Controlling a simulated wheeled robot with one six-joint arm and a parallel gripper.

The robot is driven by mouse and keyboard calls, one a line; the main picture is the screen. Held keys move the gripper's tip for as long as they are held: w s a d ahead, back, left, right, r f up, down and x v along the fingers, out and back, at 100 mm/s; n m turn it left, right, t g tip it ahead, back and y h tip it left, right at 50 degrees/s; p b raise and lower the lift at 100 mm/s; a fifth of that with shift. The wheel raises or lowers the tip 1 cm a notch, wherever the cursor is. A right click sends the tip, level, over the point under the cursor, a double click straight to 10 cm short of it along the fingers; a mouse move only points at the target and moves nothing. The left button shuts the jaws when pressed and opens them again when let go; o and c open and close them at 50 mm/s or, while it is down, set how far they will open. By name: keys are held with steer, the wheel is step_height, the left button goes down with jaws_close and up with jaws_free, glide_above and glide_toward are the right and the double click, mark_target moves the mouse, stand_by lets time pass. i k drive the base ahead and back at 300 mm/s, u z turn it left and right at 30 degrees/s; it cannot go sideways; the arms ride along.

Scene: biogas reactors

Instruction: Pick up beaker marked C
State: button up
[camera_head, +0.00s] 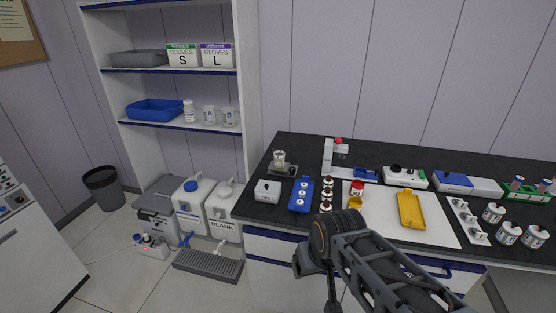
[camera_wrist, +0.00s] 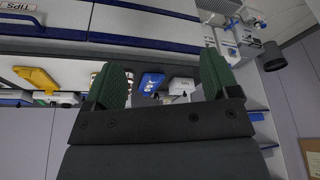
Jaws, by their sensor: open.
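No letter C is readable in either view. A clear beaker (camera_head: 279,158) with pale contents stands at the back left of the dark bench, on a small flat device; its marking is too small to read. Two beakers stand on the middle shelf, one marked A (camera_head: 209,115) and one marked B (camera_head: 229,116). My gripper (camera_wrist: 164,62) shows in the wrist view with its two green finger pads wide apart and nothing held between them. In the head view my arm reaches over the front of the bench, right of and nearer than the bench beaker; the fingers are not clear there.
Jugs and a grey grate (camera_head: 208,266) stand on the floor; open floor lies left.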

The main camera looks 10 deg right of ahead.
mark_target(279, 159)
steer(key=k, duration=0.4)
steer(key=u, duration=1.15)
steer(key=i, duration=2.1)
steer(key=z, duration=0.5)
steer(key=i, duration=0.25)
steer(key=z, duration=0.3)
